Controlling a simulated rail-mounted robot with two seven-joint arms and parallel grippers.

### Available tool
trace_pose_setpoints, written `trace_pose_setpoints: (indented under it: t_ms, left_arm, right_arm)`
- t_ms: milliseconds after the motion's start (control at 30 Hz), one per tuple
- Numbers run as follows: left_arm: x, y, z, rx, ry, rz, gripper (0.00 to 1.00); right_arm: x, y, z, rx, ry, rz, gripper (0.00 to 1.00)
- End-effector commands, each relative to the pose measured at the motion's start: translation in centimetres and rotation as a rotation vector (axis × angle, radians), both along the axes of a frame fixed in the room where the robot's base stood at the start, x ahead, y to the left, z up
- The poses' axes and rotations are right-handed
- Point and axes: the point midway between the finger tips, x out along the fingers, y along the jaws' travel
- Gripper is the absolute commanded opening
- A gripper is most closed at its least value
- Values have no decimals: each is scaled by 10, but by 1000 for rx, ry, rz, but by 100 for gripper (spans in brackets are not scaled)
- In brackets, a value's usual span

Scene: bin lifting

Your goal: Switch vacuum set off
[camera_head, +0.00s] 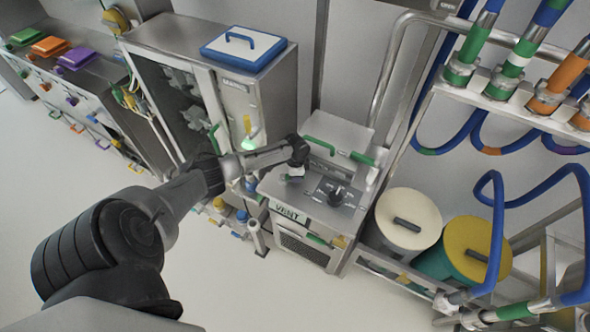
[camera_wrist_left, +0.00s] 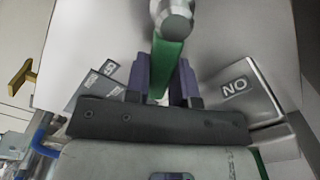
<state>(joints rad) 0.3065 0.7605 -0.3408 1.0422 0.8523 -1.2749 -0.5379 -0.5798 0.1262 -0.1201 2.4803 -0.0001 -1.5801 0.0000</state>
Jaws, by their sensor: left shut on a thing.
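A steel unit lettered VENT (camera_head: 290,212) stands in the middle of the head view. Its sloped top panel carries a black rotary knob (camera_head: 337,195). My left gripper (camera_head: 297,174) is at the left part of this panel, left of the knob. In the left wrist view my left gripper (camera_wrist_left: 162,88) has its two purple fingers on either side of a green lever (camera_wrist_left: 167,62) and is shut on it. A grey plate at the right reads NO (camera_wrist_left: 242,88). Another lettered plate (camera_wrist_left: 95,85) at the left is partly hidden. My right gripper is not in view.
A green handle (camera_head: 319,146) is on the unit's top, behind my gripper. A steel cabinet (camera_head: 232,92) with a blue-rimmed lid stands to the left. White (camera_head: 408,219) and yellow-lidded (camera_head: 474,250) drums and blue hoses (camera_head: 497,218) are at the right. The floor in front is clear.

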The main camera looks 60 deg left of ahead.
Motion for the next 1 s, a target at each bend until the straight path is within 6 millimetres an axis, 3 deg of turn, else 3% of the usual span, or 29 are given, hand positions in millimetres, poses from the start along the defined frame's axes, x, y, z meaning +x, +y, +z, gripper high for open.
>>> trace_pose_setpoints:
  t_ms: [500,1000]
  left_arm:
    - [-12,-18,1,-2,0,-427,0]
    - [-18,-23,1,-2,-2,-594,0]
  right_arm:
    - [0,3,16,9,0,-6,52]
    - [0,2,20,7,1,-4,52]
